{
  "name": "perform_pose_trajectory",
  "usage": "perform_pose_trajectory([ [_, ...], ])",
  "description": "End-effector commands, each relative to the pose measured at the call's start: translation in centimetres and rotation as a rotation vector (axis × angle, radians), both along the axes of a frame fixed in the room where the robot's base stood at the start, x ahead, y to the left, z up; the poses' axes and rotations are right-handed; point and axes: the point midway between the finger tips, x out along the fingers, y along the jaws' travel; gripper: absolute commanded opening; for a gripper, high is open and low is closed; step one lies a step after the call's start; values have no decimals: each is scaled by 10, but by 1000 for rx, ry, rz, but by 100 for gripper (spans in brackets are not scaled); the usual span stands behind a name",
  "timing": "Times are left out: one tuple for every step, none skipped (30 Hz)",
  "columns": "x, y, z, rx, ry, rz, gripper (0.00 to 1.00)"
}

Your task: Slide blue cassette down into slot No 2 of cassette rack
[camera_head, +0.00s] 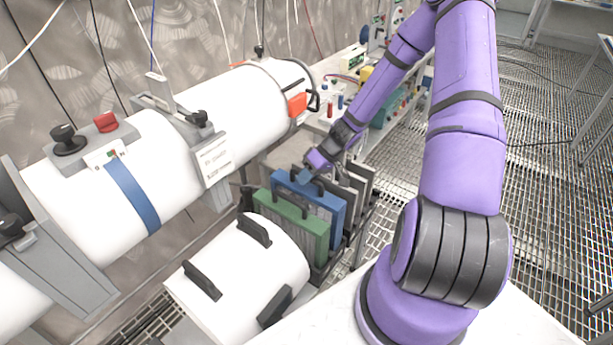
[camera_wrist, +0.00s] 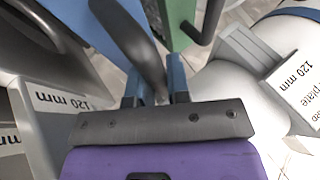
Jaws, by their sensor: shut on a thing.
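The blue cassette (camera_head: 334,213) stands roughly upright in the head view, between the green cassette (camera_head: 313,238) in front and several grey cassettes (camera_head: 357,185) behind. My gripper (camera_head: 316,171) is at its top. In the wrist view my gripper (camera_wrist: 155,92) is shut on the dark handle (camera_wrist: 136,42) of the blue cassette, whose blue body (camera_wrist: 85,22) shows at the upper left. The cassette rack (camera_head: 338,262) shows only as a dark edge low beside the cassettes. The slots and the blue cassette's lower edge are hidden, so I cannot tell how deep it sits.
A large white cylinder (camera_head: 170,150) with clamps runs along the wall at the left. A white drum (camera_head: 250,270) with black handles stands close in front of the green cassette. A bench (camera_head: 340,100) with instruments stands behind. Open grating floor (camera_head: 545,200) lies to the right.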

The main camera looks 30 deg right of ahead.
Motion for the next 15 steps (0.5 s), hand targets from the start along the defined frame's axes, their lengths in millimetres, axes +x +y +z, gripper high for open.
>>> perform_pose_trajectory([
  [0,0,-1,1,-1,0,0],
  [0,0,-1,1,-1,0,0],
  [0,0,-1,1,-1,0,0],
  [0,0,-1,1,-1,1,0],
  [0,0,-1,0,-1,-1,0],
  [0,0,-2,0,0,0,26],
  [0,0,-2,0,0,0,33],
  [0,0,-2,0,0,0,40],
  [0,0,-2,0,0,0,42],
  [0,0,-2,0,0,0,42],
  [0,0,-2,0,0,0,42],
  [0,0,-2,0,0,0,42],
  [0,0,-2,0,0,0,42],
  [0,0,-2,0,0,0,42],
  [0,0,-2,0,0,0,42],
])
